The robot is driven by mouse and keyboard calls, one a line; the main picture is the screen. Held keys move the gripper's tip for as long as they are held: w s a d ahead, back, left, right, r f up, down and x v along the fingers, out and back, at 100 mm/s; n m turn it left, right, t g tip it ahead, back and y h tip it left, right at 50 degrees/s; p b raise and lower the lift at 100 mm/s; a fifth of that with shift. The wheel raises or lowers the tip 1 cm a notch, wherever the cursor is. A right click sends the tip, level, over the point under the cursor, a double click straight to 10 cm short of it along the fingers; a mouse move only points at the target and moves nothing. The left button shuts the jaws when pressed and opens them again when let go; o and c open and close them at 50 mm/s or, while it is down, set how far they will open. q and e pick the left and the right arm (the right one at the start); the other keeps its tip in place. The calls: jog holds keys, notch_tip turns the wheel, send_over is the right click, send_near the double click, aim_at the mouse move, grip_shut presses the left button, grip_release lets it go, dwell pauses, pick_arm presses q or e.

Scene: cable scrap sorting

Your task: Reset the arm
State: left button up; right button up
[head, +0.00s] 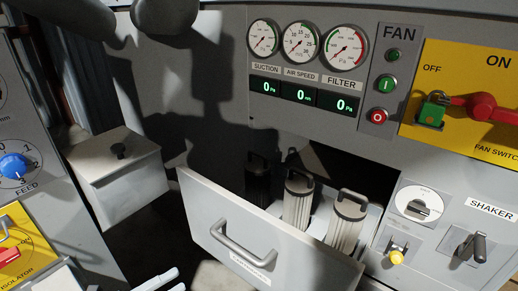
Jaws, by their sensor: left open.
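My left gripper (112,278) shows only in part at the bottom left edge of the head view. Its pale fingers stand apart with nothing visible between them, so it is open. It is low, left of the open drawer (225,213), and apart from the drawer's bar handle (243,250). The rest of it is cut off by the frame edge. My right gripper is not in the view.
The drawer stands out with a dark cartridge (257,182) and two pale ones (297,200) (345,225) upright inside. A grey lidded box (125,180) stands left. A yellow fan switch panel (470,75) is right. A blue feed knob (14,166) is left.

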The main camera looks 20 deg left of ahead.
pick_arm(q)
jog(key=w+d+f+n+g+y, duration=0.15)
jog(key=w+f+n+y, duration=0.3)
jog(key=n+y, duration=0.7)
jog(key=s+d+n+g+h, duration=0.2)
jog(key=s+d+n+g, duration=0.8)
jog(key=s, duration=0.2)
notch_tip(320, 180, down, 22)
jog(key=s+g, duration=0.1)
jog(key=s, duration=0.1)
jog(key=s+a+f+g, duration=0.1)
jog(key=s+a+f, duration=0.1)
jog(key=s+f, duration=1.2)
jog(key=shift+s+a+y+b, duration=0.25)
jog(key=shift+s+y+b, duration=0.15)
jog(key=shift+s, duration=0.35)
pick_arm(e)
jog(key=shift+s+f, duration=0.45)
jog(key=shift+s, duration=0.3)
